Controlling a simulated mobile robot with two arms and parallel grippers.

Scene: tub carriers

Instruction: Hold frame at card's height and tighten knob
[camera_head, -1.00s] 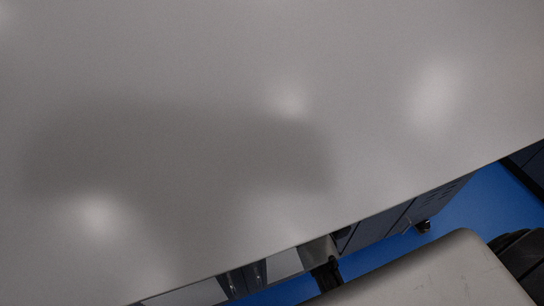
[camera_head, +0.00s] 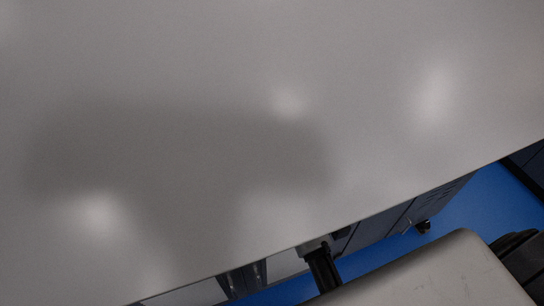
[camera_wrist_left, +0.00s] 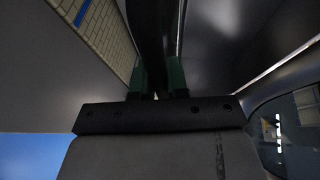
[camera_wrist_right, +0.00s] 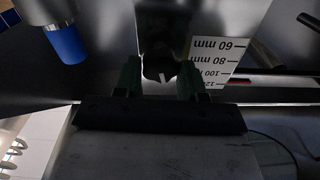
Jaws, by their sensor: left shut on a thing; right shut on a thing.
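In the left wrist view my left gripper (camera_wrist_left: 161,82), with green fingertips, is shut on a dark upright bar (camera_wrist_left: 152,35), which seems to be part of the frame. In the right wrist view my right gripper (camera_wrist_right: 160,78) is shut on a dark, glossy piece (camera_wrist_right: 165,40) with a small pale mark at its lower end. It looks like the knob, but its shape is partly hidden by the fingers. The white card (camera_wrist_right: 221,62) stands just right of these fingers, its millimetre marks upside down. Neither gripper is clearly seen in the head view.
A large grey surface (camera_head: 200,60) fills most of the head view and hides the work area. Blue floor (camera_head: 470,205) shows past its lower right edge. A blue cylinder (camera_wrist_right: 65,42) is at the upper left of the right wrist view. Dark panels surround both grippers.

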